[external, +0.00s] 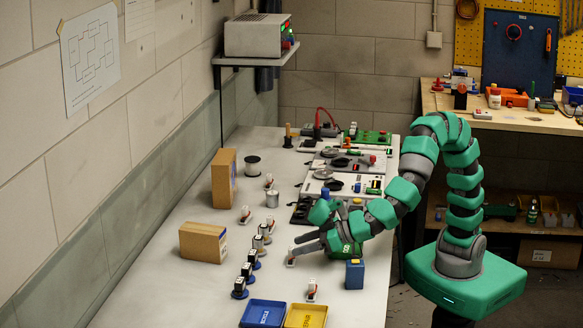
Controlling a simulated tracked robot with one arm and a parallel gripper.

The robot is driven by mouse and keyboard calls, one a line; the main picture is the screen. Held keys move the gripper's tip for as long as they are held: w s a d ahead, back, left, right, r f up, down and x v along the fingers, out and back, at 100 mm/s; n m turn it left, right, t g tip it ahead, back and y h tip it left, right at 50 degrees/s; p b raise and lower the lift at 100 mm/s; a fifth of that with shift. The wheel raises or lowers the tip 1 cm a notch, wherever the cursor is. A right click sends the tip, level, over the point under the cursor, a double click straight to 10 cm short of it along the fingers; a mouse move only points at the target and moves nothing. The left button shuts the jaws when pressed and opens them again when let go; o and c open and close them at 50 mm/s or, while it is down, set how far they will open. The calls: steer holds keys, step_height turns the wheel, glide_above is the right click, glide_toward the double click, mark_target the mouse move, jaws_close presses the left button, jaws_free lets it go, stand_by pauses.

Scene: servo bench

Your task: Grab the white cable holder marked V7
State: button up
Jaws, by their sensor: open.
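One white holder (291,257) stands right by my fingertips; another white holder (312,288) is nearer the front. More white holders stand farther left, including one (245,214) and one (270,222). The markings are too small to read, so I cannot tell which is V7. My gripper (295,245) reaches in from the right, low over the bench. It is open, with its fingers pointing left. I cannot tell whether a finger touches the near holder.
A row of dark-topped holders on blue bases (247,271) stands to the left. A blue tray (263,313) and a yellow tray (306,316) lie in front. A blue block (354,274) stands near the right edge. Cardboard boxes (203,242) stand left.

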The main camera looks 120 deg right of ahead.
steer(key=shift+w+d+f, duration=0.3)
steer(key=shift+w+d, duration=0.1)
steer(key=shift+w, duration=0.1)
steer(key=shift+r, duration=0.1)
steer(key=shift+c, duration=0.3)
jaws_close()
steer(key=shift+r, duration=0.15)
